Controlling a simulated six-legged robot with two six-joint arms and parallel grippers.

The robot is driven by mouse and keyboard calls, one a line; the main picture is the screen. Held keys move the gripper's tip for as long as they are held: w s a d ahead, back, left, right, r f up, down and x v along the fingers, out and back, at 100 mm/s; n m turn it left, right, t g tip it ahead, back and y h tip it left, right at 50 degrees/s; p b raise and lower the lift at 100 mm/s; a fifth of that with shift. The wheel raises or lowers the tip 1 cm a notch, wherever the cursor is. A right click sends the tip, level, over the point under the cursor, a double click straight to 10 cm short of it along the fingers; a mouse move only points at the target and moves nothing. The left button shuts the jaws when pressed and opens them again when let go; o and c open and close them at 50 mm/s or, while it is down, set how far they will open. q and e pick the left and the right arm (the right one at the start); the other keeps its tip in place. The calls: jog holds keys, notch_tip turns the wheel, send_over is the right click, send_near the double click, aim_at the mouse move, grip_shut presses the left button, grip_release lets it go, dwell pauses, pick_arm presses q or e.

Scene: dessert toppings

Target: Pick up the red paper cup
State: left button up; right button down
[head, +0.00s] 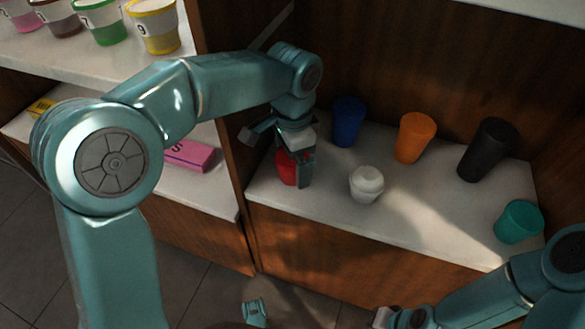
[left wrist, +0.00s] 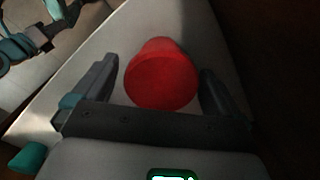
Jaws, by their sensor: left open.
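The red paper cup (head: 286,168) stands at the left end of the white shelf, partly hidden behind my left gripper (head: 295,166). In the left wrist view the red cup (left wrist: 162,76) lies between the two fingers of my left gripper (left wrist: 160,72). The fingers are open, one on each side, with gaps showing between them and the cup. My right gripper (head: 392,318) shows only in part at the bottom edge of the head view, and its jaws cannot be made out.
A white cup (head: 366,185) stands right of the red cup. Blue (head: 348,121), orange (head: 414,138), black (head: 487,150) and teal (head: 519,222) cups stand further along the shelf. A wooden divider (head: 222,100) rises close on the left. A pink box (head: 188,155) lies beyond it.

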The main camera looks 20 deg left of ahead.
pick_arm(q)
jog(key=shift+r, duration=0.1)
jog(key=c, duration=1.1)
jog(key=shift+o, duration=0.2)
